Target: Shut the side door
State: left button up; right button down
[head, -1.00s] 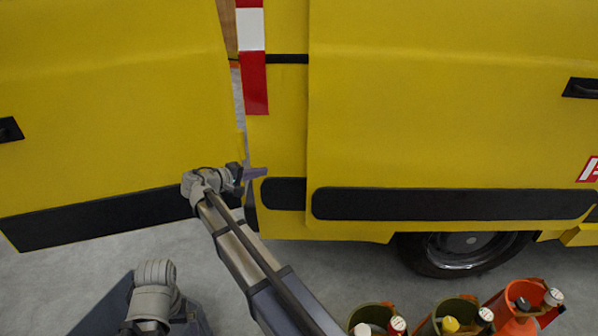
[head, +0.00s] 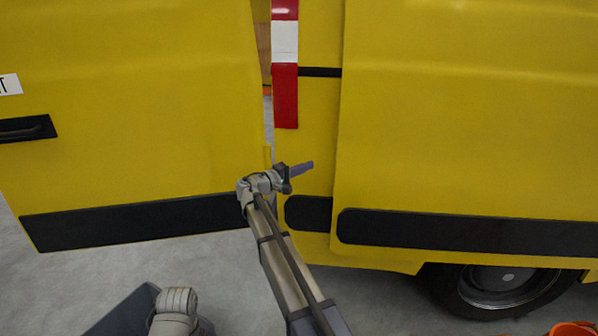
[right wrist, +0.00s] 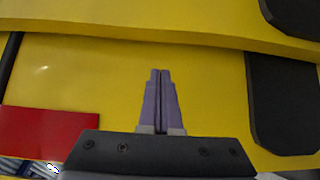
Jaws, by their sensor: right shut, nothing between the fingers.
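The side door (head: 470,140) is a large yellow panel at the right in the head view, standing proud of the van's body with a black trim strip (head: 430,228) low on it. It looks slid back over the rear wheel. Its left edge also shows as a yellow ridge (right wrist: 170,31) across the top of the right wrist view. My right gripper (head: 308,167) is shut and empty, in front of the body strip just left of that edge. Its fingertips (right wrist: 160,73) point at the edge, apparently with a gap. My left gripper is out of view.
A yellow rear door (head: 130,130) with a black handle (head: 27,128) hangs open at the left. A red and white stripe (head: 285,95) marks the body corner. The wheel (head: 495,285) is below the side door. An orange container (head: 575,328) shows at the bottom right.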

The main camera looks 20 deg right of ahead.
jog(key=shift+s+d, duration=0.2)
jog(key=shift+d, duration=1)
jog(key=shift+s+d, duration=0.15)
jog(key=shift+d, duration=1.1)
jog(key=shift+s+d, duration=0.2)
jog(key=shift+d, duration=1)
